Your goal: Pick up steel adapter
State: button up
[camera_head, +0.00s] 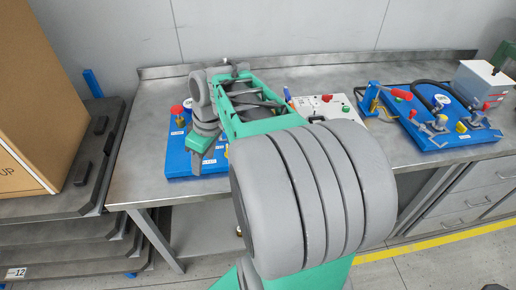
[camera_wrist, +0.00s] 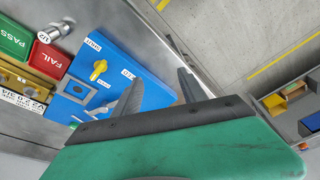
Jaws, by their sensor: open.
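I cannot pick out a steel adapter with certainty. In the wrist view, a short grey metal cylinder (camera_wrist: 62,26) with a round "1/2" label lies at the upper left, beside the red and green bins; it may be the adapter. My gripper (camera_wrist: 160,76) is open and empty, its two dark fingers apart. The fingers reach over the edge of a blue station plate (camera_wrist: 120,62), to the right of the cylinder.
The blue plate carries a yellow knob (camera_wrist: 98,70). A red FAIL bin (camera_wrist: 50,58), a green PASS bin (camera_wrist: 14,38) and a gold-coloured labelled holder (camera_wrist: 30,80) stand at left. Another blue station (camera_head: 430,120) occupies the steel bench's right. A cardboard box (camera_head: 45,110) stands left.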

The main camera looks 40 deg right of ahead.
jog(key=s+d+f+n+y+p, duration=0.1)
jog(key=s+d+n, duration=0.15)
jog(key=d, duration=0.75)
jog(key=s+d+f+n+y, duration=0.1)
jog(key=d+f+n, duration=0.15)
jog(key=d, duration=0.75)
jog(key=shift+n+t, duration=0.3)
jog(key=p+x, duration=0.1)
jog(key=x, duration=0.5)
jog(key=shift+w, duration=0.2)
jog(key=shift+w+f, duration=0.1)
jog(key=shift+f, duration=0.3)
jog(key=shift+c, duration=0.3)
grip_shut()
